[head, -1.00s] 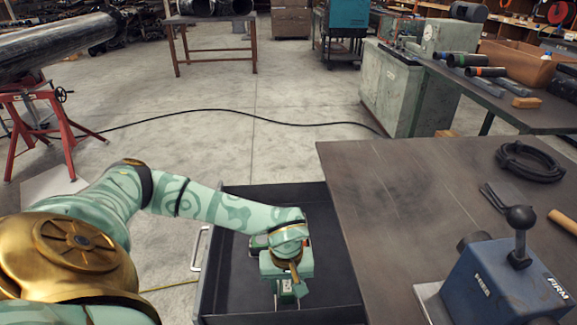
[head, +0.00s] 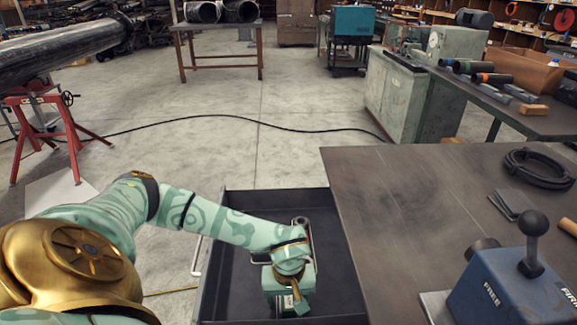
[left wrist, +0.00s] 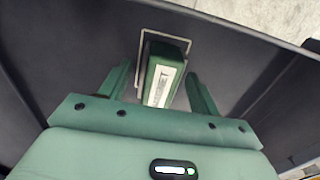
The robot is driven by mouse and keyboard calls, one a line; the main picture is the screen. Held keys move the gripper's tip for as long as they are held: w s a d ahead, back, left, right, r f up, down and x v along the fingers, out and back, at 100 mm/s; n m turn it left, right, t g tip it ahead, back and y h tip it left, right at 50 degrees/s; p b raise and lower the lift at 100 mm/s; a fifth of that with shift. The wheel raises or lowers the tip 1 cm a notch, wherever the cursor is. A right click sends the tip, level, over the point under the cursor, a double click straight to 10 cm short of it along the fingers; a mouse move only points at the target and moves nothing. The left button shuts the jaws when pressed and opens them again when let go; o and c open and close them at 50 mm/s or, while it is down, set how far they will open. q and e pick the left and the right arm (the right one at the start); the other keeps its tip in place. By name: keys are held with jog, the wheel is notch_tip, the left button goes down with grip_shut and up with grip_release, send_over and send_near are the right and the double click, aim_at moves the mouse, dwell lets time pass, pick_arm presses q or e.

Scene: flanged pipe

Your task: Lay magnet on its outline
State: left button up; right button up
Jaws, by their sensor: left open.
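A green block with a white label, which I take for the magnet (left wrist: 165,75), lies on the dark drawer floor in the left wrist view. A thin pale outline (left wrist: 166,33) shows past its far end and along its left side, so the block appears to lie within it; its near end is hidden. My left gripper (left wrist: 158,88) is open, with one finger on each side of the block and visible gaps between. In the head view my left gripper (head: 287,298) reaches down into the drawer (head: 228,290), and my wrist hides most of the block. My right gripper is not in view.
The drawer's dark walls surround the gripper. A dark tabletop (head: 400,210) adjoins its right side, with a blue lever box (head: 515,285), a black cable coil (head: 540,168) and flat plates. A red pipe stand (head: 60,125) is far left. Open floor lies beyond.

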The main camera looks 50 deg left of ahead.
aim_at(288, 297)
pick_arm(q)
notch_tip(288, 297, up, 11)
jog(key=p, duration=0.4)
jog(key=shift+r, duration=0.55)
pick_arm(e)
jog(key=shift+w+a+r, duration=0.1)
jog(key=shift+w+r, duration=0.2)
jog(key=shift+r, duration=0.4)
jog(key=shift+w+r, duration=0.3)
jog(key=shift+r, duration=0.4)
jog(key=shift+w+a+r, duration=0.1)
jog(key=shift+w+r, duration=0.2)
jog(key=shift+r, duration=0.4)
